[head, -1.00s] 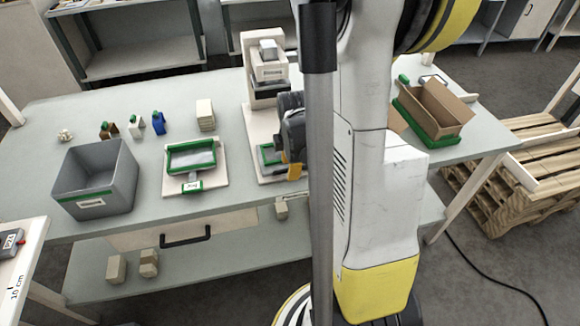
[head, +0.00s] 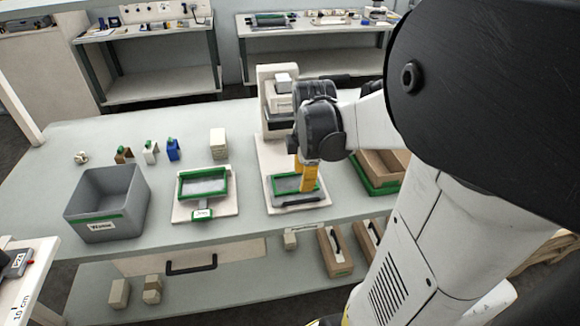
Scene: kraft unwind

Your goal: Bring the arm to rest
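My gripper (head: 308,178) is over the front of the white press-like stand (head: 277,165) in the head view. Its yellow fingers point down at the green-framed tray (head: 284,187) on the stand's base. The dark wrist hides part of the stand, and I cannot tell whether the fingers are apart or whether they touch the tray. My white arm comes in from the right and fills much of the right side of the view.
A grey bin labelled "Waste" (head: 105,205) stands at the left. A second green-framed tray (head: 203,184) lies on a white board in the middle. Small bottles (head: 173,150) and a beige block (head: 217,142) stand behind.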

